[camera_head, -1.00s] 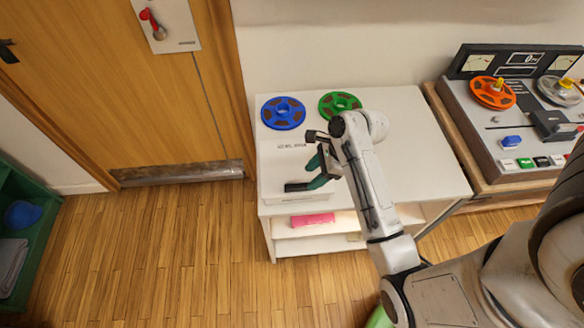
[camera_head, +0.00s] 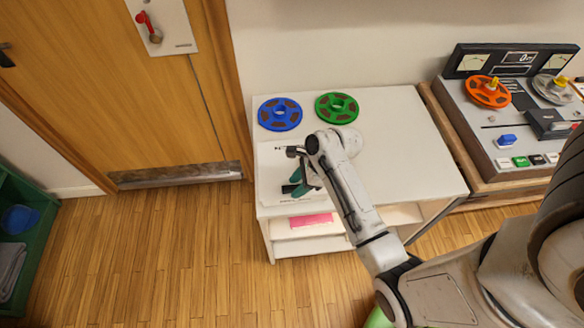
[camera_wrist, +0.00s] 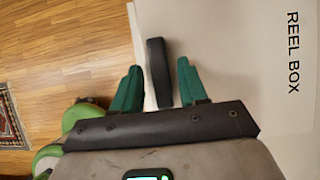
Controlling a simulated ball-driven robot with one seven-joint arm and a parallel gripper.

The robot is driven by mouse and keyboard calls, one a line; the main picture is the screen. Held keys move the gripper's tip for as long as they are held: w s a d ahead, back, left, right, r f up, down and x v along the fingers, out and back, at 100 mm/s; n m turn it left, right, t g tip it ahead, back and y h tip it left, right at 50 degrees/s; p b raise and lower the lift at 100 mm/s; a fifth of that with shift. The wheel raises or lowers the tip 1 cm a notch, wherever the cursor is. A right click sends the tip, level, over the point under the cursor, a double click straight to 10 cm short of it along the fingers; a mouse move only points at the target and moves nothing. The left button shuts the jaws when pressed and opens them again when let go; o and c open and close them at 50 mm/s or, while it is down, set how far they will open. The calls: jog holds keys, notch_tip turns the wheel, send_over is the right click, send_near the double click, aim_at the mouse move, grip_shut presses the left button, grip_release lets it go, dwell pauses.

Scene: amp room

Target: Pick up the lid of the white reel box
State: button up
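The white reel box lid (camera_head: 270,160) lies at the front left of the white table; the wrist view shows its pale top (camera_wrist: 225,60), lettered "REEL BOX". A black bar-shaped handle (camera_wrist: 158,72) stands near one edge of the lid. My gripper (camera_head: 300,184) is over the front part of the lid. In the wrist view, the green fingers of my gripper (camera_wrist: 158,66) are apart, one on each side of the handle, with gaps visible on both sides. My gripper and arm hide part of the lid in the head view.
A blue reel (camera_head: 280,113) and a green reel (camera_head: 337,107) lie behind the box. A pink box (camera_head: 311,220) sits on the shelf below. A tape machine (camera_head: 485,130) stands to the right. The table's right part (camera_head: 405,150) is clear.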

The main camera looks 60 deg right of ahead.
grip_shut()
jog(key=shift+r, duration=0.1)
dwell(0.4)
